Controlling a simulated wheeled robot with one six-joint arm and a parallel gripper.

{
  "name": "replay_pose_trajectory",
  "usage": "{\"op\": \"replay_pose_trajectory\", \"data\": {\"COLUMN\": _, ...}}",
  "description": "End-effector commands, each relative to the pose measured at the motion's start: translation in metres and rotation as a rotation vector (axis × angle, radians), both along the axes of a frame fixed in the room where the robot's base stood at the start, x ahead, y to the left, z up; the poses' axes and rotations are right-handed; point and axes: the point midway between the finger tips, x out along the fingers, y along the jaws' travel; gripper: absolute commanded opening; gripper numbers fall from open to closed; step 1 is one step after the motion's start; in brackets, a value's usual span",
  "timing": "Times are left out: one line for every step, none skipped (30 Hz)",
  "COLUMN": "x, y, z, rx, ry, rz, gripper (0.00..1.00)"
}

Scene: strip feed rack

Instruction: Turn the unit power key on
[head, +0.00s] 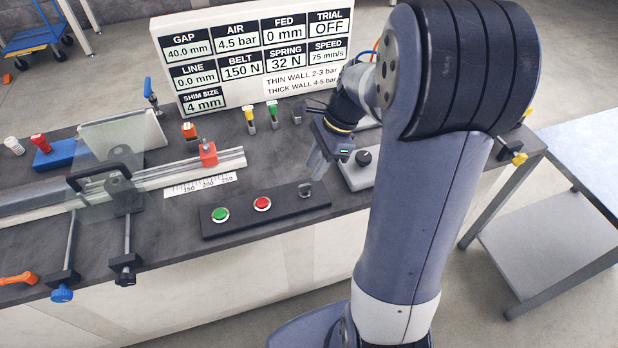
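The unit power key (305,190) looks like a small grey upright tab at the right end of a dark control panel (285,219). The panel also carries a green button (220,214) and a red button (262,204). My gripper (317,170) points down just above and to the right of the key, close to it. I cannot tell whether the fingertips touch the key or how wide apart they are. The key's turned position is too small to read. The display board (250,55) shows TRIAL OFF, AIR 4.5 bar and FED 0 mm.
A grey box with a black knob (364,158) stands right of the key, partly behind my arm. A rail with a red stop (208,152), a clear guard with a black handle (98,176) and small coloured levers (272,118) stand on the bench. A side table (590,140) is at right.

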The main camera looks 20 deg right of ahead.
Motion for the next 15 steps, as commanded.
{"op": "replay_pose_trajectory", "data": {"x": -0.001, "y": 0.005, "z": -0.011, "rx": 0.001, "ry": 0.005, "rz": 0.003, "gripper": 0.29}}
{"op": "replay_pose_trajectory", "data": {"x": -0.001, "y": 0.007, "z": -0.016, "rx": 0.001, "ry": 0.003, "rz": 0.002, "gripper": 0.29}}
{"op": "replay_pose_trajectory", "data": {"x": -0.001, "y": 0.01, "z": -0.022, "rx": 0.002, "ry": 0.003, "rz": 0.002, "gripper": 0.29}}
{"op": "replay_pose_trajectory", "data": {"x": -0.001, "y": 0.012, "z": -0.027, "rx": 0.001, "ry": 0.003, "rz": 0.002, "gripper": 0.29}}
{"op": "replay_pose_trajectory", "data": {"x": -0.001, "y": 0.013, "z": -0.031, "rx": 0.001, "ry": 0.003, "rz": 0.002, "gripper": 0.29}}
{"op": "replay_pose_trajectory", "data": {"x": -0.001, "y": 0.016, "z": -0.036, "rx": 0.001, "ry": 0.002, "rz": 0.003, "gripper": 0.29}}
{"op": "replay_pose_trajectory", "data": {"x": -0.001, "y": 0.017, "z": -0.04, "rx": 0.001, "ry": 0.002, "rz": 0.004, "gripper": 0.29}}
{"op": "replay_pose_trajectory", "data": {"x": -0.001, "y": 0.018, "z": -0.043, "rx": 0.0, "ry": 0.001, "rz": 0.004, "gripper": 0.29}}
{"op": "replay_pose_trajectory", "data": {"x": -0.001, "y": 0.02, "z": -0.046, "rx": 0.0, "ry": 0.001, "rz": 0.004, "gripper": 0.29}}
{"op": "replay_pose_trajectory", "data": {"x": -0.001, "y": 0.02, "z": -0.048, "rx": 0.0, "ry": 0.001, "rz": 0.004, "gripper": 0.29}}
{"op": "replay_pose_trajectory", "data": {"x": -0.001, "y": 0.021, "z": -0.05, "rx": 0.0, "ry": 0.0, "rz": 0.003, "gripper": 0.29}}
{"op": "replay_pose_trajectory", "data": {"x": 0.0, "y": 0.022, "z": -0.052, "rx": 0.0, "ry": -0.001, "rz": 0.002, "gripper": 0.29}}
{"op": "replay_pose_trajectory", "data": {"x": 0.0, "y": 0.022, "z": -0.052, "rx": 0.0, "ry": -0.001, "rz": 0.002, "gripper": 0.29}}
{"op": "replay_pose_trajectory", "data": {"x": 0.0, "y": 0.022, "z": -0.053, "rx": 0.0, "ry": -0.001, "rz": 0.002, "gripper": 0.29}}
{"op": "replay_pose_trajectory", "data": {"x": 0.0, "y": 0.022, "z": -0.054, "rx": 0.0, "ry": -0.002, "rz": 0.001, "gripper": 0.29}}
